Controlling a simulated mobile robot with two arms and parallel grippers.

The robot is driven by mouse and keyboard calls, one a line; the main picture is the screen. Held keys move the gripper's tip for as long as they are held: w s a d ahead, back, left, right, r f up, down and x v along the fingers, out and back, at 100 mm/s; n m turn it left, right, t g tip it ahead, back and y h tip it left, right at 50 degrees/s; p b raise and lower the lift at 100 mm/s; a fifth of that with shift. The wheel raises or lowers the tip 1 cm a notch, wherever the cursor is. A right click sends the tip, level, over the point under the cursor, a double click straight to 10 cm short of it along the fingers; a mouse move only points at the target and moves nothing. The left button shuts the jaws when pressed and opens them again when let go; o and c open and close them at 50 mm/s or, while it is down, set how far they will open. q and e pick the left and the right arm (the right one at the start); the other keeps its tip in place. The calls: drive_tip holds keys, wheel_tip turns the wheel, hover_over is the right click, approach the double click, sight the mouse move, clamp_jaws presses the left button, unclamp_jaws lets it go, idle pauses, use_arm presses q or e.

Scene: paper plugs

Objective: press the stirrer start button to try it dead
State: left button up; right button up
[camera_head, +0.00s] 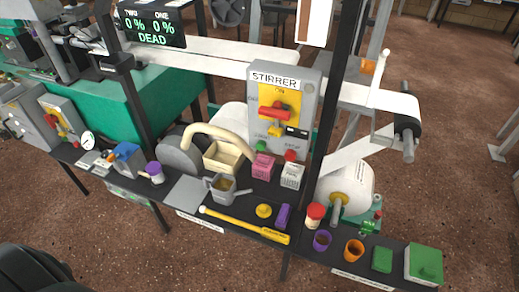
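The grey stirrer box (301,82) stands upright at the back of the bench, right of the middle, labelled STIRRER. Its yellow switch plate (268,92) reads ON at the top. A red handle (275,113) lies roughly level across the plate, with a smaller yellow-orange part below it. Low on the box are a green button (262,146) at the left and a red button (291,155) at the right. Their small labels are hard to read. Neither gripper shows, and nothing touches the buttons.
A display (152,22) reads TWO 0 %, ONE 0 %, DEAD. Pink (263,166) and white (292,176) boxes stand just before the buttons. A dark post (331,110) rises right of the box.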

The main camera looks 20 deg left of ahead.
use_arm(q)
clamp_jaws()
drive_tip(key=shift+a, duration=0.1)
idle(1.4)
